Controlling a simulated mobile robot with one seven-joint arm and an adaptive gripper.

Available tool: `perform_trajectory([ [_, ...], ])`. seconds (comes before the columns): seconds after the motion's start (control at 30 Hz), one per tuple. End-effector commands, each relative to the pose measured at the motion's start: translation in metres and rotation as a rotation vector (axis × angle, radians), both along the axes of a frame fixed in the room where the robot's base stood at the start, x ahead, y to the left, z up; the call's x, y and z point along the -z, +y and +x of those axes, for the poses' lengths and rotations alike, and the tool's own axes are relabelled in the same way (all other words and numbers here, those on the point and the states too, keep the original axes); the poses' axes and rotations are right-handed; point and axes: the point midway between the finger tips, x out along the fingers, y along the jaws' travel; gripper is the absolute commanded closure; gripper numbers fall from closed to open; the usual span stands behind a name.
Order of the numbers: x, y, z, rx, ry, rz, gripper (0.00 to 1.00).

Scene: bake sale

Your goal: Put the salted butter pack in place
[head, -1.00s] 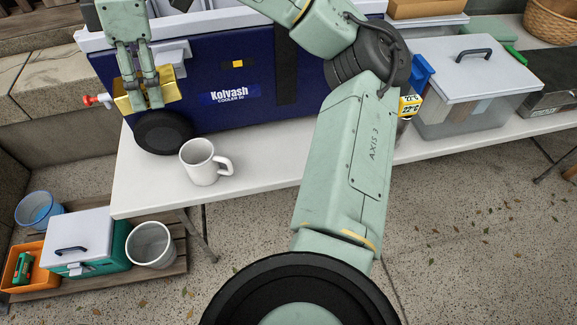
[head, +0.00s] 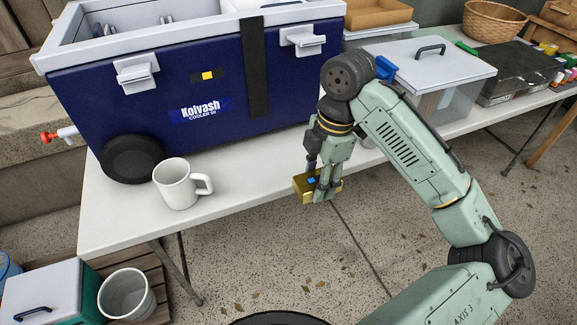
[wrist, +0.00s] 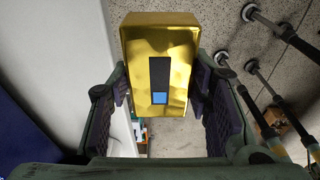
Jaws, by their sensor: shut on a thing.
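My gripper (head: 319,178) is shut on a gold foil pack (head: 304,188), taken to be the salted butter, and holds it in the air at the table's front edge, right of the mug. In the wrist view the pack (wrist: 160,42) sits between the two finger pads, with a dark stripe and a small blue square on its face; no wording is readable. The dark blue Kolvash cooler (head: 160,125) stands on the white table, left of my gripper. Its top is open, but only part of the white inside shows.
A white mug (head: 175,187) stands in front of the cooler near the table edge. A lidded clear bin (head: 425,65), a dark case (head: 512,75) and a wicker basket (head: 493,22) are farther right.

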Motion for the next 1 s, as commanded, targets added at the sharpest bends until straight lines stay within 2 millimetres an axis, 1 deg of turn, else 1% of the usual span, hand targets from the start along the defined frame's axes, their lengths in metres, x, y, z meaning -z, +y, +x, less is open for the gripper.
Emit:
perform_trajectory([
  [0.07,0.004,-0.002,0.002,0.0,-0.002,0.002,0.89],
  [0.17,0.005,0.008,0.014,-0.004,-0.001,0.003,0.89],
  [0.5,0.011,0.065,0.084,-0.001,-0.001,-0.002,0.89],
  [0.63,0.014,0.083,0.106,0.001,0.0,-0.002,0.89],
  [0.73,0.017,0.091,0.116,0.002,0.0,-0.001,0.89],
  [0.87,0.02,0.095,0.122,0.003,-0.001,0.0,0.89],
  [1.0,0.038,0.094,0.121,0.004,0.001,0.0,0.89],
])
